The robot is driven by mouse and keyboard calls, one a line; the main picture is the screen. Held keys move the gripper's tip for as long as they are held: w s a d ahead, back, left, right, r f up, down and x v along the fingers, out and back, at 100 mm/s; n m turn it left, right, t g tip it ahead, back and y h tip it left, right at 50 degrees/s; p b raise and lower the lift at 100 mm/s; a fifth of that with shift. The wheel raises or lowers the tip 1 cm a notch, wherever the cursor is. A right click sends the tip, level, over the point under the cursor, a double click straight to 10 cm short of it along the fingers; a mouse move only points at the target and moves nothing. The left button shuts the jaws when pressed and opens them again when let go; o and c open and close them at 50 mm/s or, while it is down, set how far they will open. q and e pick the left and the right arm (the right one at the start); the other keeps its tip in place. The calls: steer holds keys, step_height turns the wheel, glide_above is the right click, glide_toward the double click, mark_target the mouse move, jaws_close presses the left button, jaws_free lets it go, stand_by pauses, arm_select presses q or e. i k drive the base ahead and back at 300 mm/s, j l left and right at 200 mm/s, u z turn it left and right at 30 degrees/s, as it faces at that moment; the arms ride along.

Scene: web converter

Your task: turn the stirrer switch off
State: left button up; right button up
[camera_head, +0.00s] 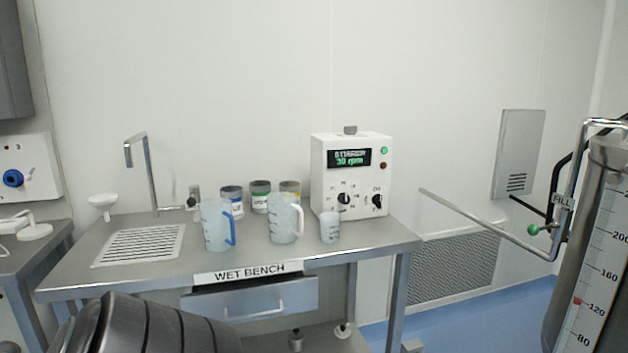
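The white stirrer control box (327,165) stands at the back right of the wet bench. Its display (349,158) is lit green, with a top line that seems to read STIRRER and "30 rpm" below. A black dial (343,198) with marks around it is at the lower middle of its face. A smaller black rotary switch (377,201) is to the right; its labels are too small to read. A green lamp or button (384,150) and a dark red one (383,165) are at the upper right. Neither gripper is in view.
On the wet bench (385,237) are a jug with a blue handle (216,228), a white-handled jug (283,222), a small beaker (330,231) before the box, and several jars. A metal pipe (490,224) reaches in from the right. My dark arm part shows at the bottom left.

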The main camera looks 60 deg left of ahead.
mark_target(375, 199)
steer(key=u, duration=1.85)
